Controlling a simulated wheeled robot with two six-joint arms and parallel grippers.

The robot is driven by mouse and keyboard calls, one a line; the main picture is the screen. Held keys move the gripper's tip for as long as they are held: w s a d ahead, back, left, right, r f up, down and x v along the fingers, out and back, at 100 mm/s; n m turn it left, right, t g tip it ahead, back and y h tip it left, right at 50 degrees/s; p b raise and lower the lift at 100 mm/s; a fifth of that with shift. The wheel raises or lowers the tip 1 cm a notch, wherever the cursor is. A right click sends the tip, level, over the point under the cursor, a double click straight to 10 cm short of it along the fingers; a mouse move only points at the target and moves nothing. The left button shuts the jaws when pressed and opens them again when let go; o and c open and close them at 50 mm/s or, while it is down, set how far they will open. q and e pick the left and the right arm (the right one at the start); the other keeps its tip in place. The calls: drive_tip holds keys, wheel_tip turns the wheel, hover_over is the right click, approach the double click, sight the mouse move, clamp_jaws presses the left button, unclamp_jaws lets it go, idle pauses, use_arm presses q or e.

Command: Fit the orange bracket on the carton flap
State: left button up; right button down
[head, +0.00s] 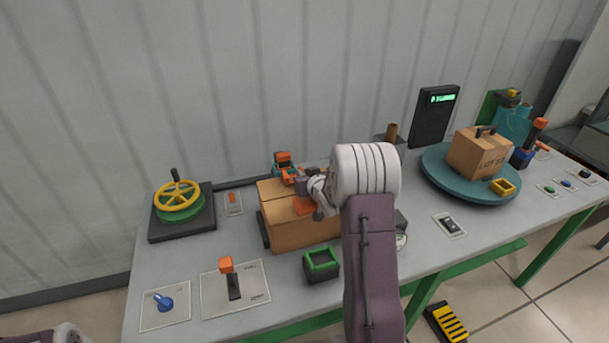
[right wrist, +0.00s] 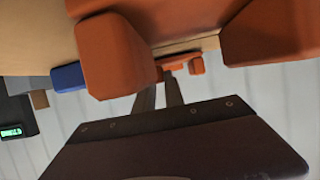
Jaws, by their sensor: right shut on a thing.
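The tan carton (head: 290,235) stands in the middle of the table, its top flap (head: 272,190) facing up. My right gripper (head: 298,190) is at the carton's top, shut on the orange bracket. In the right wrist view the bracket (right wrist: 175,18) shows as an orange surface between two orange finger pads, against the tan carton. My arm and fingers hide much of it in the head view. I cannot tell whether it sits around the flap or only against it. My left gripper is out of view.
An orange and teal device (head: 283,160) stands behind the carton. A green-rimmed black bin (head: 321,262) and an orange-topped lever (head: 228,275) are in front. A yellow handwheel (head: 177,196) is at left, a teal turntable (head: 440,178) with another carton (head: 480,152) at right.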

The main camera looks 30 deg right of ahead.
drive_tip(key=shift+f, duration=0.15)
drive_tip(key=c, duration=1.3)
unclamp_jaws()
drive_tip(key=shift+c, duration=0.2)
drive_tip(key=shift+s, duration=0.1)
drive_tip(key=b+v, duration=0.1)
drive_tip(key=v, duration=0.8)
drive_tip(key=shift+a, duration=0.1)
